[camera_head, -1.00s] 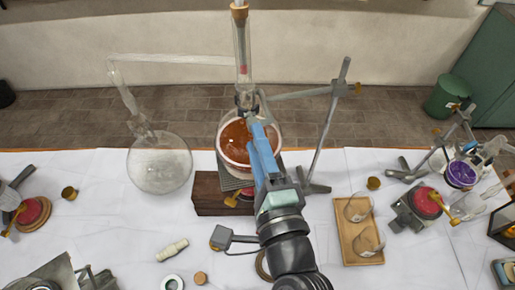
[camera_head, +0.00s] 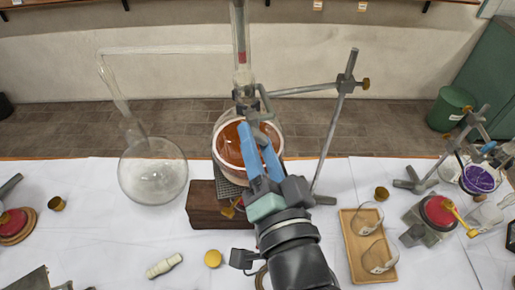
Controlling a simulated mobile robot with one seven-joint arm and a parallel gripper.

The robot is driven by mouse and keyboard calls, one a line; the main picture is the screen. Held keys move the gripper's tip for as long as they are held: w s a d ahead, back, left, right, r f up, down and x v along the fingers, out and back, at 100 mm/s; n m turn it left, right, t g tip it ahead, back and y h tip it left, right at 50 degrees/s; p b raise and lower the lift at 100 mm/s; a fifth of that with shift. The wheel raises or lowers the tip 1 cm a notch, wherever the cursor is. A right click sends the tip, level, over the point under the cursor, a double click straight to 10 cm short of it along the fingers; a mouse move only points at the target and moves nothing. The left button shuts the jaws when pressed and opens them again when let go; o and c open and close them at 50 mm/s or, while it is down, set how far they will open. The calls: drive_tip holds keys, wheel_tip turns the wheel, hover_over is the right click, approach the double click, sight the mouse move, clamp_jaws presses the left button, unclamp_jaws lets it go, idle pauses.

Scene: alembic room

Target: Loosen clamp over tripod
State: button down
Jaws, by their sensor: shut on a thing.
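The clamp (camera_head: 247,101) is a grey metal piece around the glass neck, above a round flask of orange-brown liquid (camera_head: 228,143). A grey rod joins it to a stand (camera_head: 330,140) at the right. The flask sits over the tripod (camera_head: 229,190), mostly hidden by the flask and my arm. My gripper (camera_head: 251,128) reaches up from below, its blue fingertips in front of the flask just under the clamp. The fingers look slightly apart and shut on part of the clamp. The exact contact is too small to see.
A clear round flask (camera_head: 153,172) stands at the left, joined by a glass tube to the column. A brown wooden block (camera_head: 203,208) stands by the tripod. A wooden tray (camera_head: 354,258) with glass dishes lies at the right.

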drive_tip(key=shift+f+n+b, duration=0.15)
drive_tip(key=shift+n+b, duration=0.35)
drive_tip(key=shift+n, duration=0.5)
drive_tip(key=shift+c, duration=2)
unclamp_jaws()
drive_tip(key=shift+s+d, duration=0.1)
drive_tip(key=p+v, duration=0.6)
drive_tip(key=v, duration=0.6)
drive_tip(key=shift+s, duration=0.4)
